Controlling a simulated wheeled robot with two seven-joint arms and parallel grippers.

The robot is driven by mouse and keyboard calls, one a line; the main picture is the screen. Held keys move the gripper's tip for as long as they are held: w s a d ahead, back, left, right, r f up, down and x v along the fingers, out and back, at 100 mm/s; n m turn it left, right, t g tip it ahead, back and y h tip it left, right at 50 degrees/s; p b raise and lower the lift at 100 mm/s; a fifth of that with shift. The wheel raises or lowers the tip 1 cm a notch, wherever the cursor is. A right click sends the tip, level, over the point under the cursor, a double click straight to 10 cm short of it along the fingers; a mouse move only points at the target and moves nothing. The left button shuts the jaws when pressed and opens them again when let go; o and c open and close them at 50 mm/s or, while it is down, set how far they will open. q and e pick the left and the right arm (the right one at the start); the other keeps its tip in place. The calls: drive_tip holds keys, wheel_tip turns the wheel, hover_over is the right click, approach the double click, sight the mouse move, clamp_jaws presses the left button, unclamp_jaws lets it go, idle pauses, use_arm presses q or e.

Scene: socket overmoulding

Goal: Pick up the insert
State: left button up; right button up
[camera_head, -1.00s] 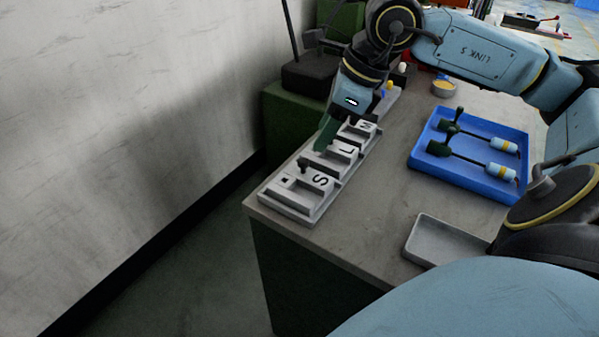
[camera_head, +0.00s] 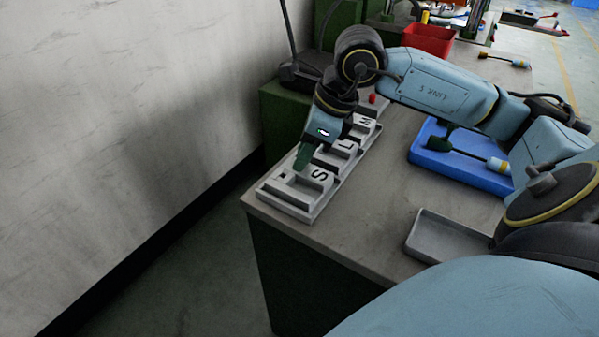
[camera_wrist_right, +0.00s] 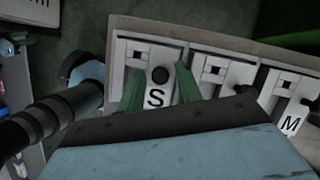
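A dark, round-topped insert (camera_wrist_right: 160,75) stands in the S compartment of the grey-white tray (camera_head: 290,207), which also shows in the right wrist view (camera_wrist_right: 128,28). My right gripper (camera_head: 303,160) is low over the S compartment. In the right wrist view its two green fingers (camera_wrist_right: 160,88) are apart, one on each side of the insert, with gaps visible, so it is open. In the head view the fingers and wrist hide the insert. My left gripper is in neither view.
The tray also has L and M compartments and lies along the bench's left edge, near the wall. A blue tray (camera_head: 480,182) with a dark-tipped tool, an empty grey tray (camera_head: 440,240) and a red bin (camera_head: 428,42) stand on the bench. The bench between is clear.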

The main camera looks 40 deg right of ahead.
clamp_jaws()
idle(1.2)
